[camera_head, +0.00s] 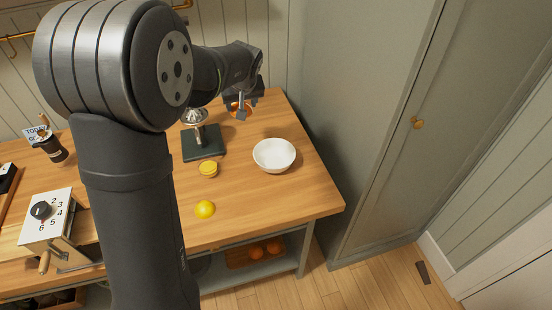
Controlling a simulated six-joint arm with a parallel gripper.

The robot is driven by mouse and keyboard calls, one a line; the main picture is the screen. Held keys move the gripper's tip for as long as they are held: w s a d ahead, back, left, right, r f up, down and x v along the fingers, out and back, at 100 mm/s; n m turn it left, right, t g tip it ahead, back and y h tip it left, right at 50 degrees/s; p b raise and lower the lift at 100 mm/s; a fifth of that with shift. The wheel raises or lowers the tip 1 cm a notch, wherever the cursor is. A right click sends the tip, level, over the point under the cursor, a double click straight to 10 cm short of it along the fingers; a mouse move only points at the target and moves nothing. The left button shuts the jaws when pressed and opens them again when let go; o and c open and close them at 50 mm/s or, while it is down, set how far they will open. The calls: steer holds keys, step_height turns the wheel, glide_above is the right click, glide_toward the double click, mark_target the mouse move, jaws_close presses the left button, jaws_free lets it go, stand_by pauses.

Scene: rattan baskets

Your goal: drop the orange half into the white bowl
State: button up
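The orange half (233,106) is at my gripper (241,106), near the back of the wooden table and partly hidden by a finger. My gripper appears shut on it and holds it above the tabletop. The white bowl (274,154) stands upright on the right part of the table, nearer the camera and a little right of my gripper. The bowl looks empty.
A citrus press (204,142) with a dark base stands left of the bowl. A cut yellow fruit (208,169) and a yellow lemon (205,209) lie in front of it. A tall cabinet (365,110) rises beyond the table's right edge. Oranges (265,249) sit on the lower shelf.

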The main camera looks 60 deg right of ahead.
steer(key=s+d+f, duration=0.2)
steer(key=s, duration=0.9)
step_height(320, 180, down, 6)
steer(key=shift+s+a+f, duration=0.1)
steer(key=o, duration=0.8)
steer(key=v, duration=1.7)
steer(key=shift+a, duration=0.25)
steer(key=shift+s, duration=0.1)
